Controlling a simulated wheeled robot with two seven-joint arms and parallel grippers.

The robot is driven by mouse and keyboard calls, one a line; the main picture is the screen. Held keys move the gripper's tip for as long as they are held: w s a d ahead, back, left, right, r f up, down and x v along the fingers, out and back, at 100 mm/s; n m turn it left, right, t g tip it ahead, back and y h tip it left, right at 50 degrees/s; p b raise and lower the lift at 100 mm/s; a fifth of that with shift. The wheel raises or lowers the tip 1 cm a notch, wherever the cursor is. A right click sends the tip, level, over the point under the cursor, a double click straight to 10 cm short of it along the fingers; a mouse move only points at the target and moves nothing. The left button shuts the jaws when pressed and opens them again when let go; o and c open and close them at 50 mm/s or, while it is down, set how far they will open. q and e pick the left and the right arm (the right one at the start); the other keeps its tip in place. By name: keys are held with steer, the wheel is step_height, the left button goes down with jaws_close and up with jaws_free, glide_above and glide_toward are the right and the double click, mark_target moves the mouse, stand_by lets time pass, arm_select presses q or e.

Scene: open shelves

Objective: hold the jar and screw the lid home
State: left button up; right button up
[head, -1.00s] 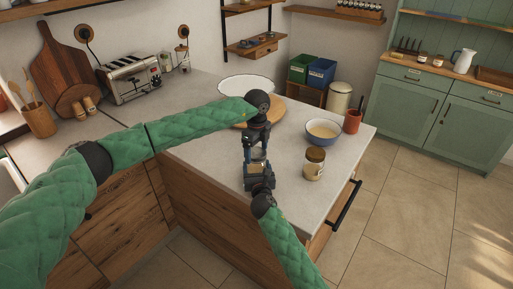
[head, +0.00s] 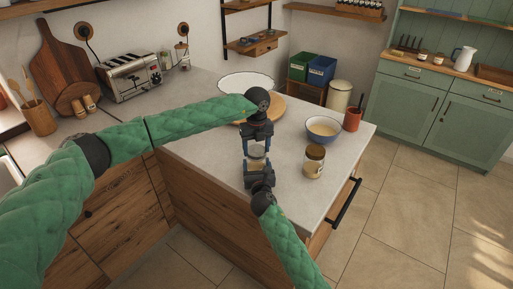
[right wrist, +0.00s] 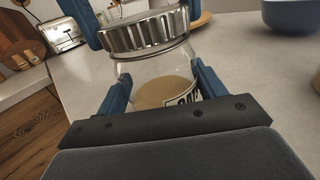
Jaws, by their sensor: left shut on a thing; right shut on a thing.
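The glass jar (right wrist: 155,72) stands upright with pale contents low inside and part of a dark label showing. In the head view the jar (head: 257,163) is small, between my two grippers. My right gripper (right wrist: 160,92) is shut on the jar, one blue finger on each side. The ribbed silver lid (right wrist: 147,32) sits on the jar's mouth; how tightly it sits cannot be told. My left gripper (head: 257,146) points down from above and is shut on the lid, its blue fingers on either side. My right gripper also shows in the head view (head: 257,176).
A second jar with a brownish lid (head: 314,160) stands just right of my grippers on the grey counter (head: 205,150). The counter's front edge is close.

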arm_select(q)
steer(key=m, duration=2)
steer(key=shift+m, duration=0.4)
steer(key=m, duration=0.8)
steer(key=o, duration=1.1)
